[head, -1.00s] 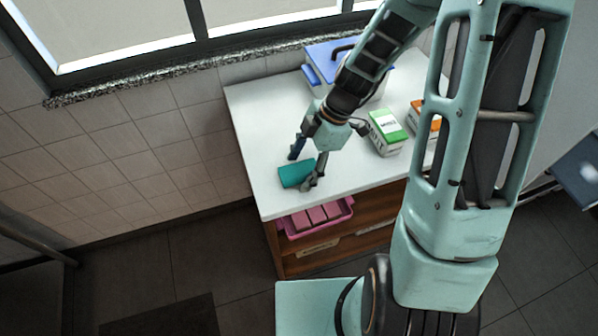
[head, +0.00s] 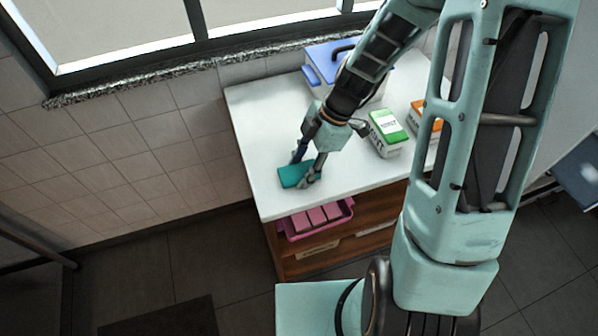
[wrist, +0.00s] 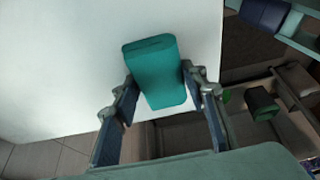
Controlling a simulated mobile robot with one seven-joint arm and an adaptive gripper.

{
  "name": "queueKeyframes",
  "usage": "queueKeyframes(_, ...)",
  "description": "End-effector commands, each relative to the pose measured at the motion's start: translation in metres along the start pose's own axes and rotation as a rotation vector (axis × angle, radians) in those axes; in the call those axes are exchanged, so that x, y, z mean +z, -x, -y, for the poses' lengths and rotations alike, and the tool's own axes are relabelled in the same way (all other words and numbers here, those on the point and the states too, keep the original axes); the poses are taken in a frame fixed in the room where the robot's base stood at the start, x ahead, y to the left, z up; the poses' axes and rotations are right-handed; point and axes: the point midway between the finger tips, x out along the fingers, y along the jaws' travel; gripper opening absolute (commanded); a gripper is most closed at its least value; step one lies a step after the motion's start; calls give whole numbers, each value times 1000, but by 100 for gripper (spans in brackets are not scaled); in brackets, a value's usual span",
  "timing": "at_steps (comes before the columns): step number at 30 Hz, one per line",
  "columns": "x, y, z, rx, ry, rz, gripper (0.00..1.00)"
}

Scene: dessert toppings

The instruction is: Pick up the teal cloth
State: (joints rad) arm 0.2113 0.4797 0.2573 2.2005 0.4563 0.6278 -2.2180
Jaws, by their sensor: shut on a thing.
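The teal cloth (head: 291,177) is a folded block on the white counter, near its front left corner. It also shows in the wrist view (wrist: 157,72), between the two fingers. My gripper (head: 306,171) is shut on the cloth, with one finger on either side of it; it also shows in the wrist view (wrist: 160,84). The cloth appears to be at the counter surface; I cannot tell whether there is a gap under it.
The white counter (head: 262,120) has free room behind and left of the cloth. A green-and-white box (head: 388,133) and an orange-and-white box (head: 423,118) stand to the right. A blue-lidded container (head: 324,54) is at the back. A pink tray (head: 318,219) sits on the shelf below.

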Motion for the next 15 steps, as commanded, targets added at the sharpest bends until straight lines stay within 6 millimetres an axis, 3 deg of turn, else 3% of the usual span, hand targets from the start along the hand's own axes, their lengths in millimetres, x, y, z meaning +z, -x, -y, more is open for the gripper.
queueKeyframes(15, -1, 3, 0, -1, 1, 1, 17)
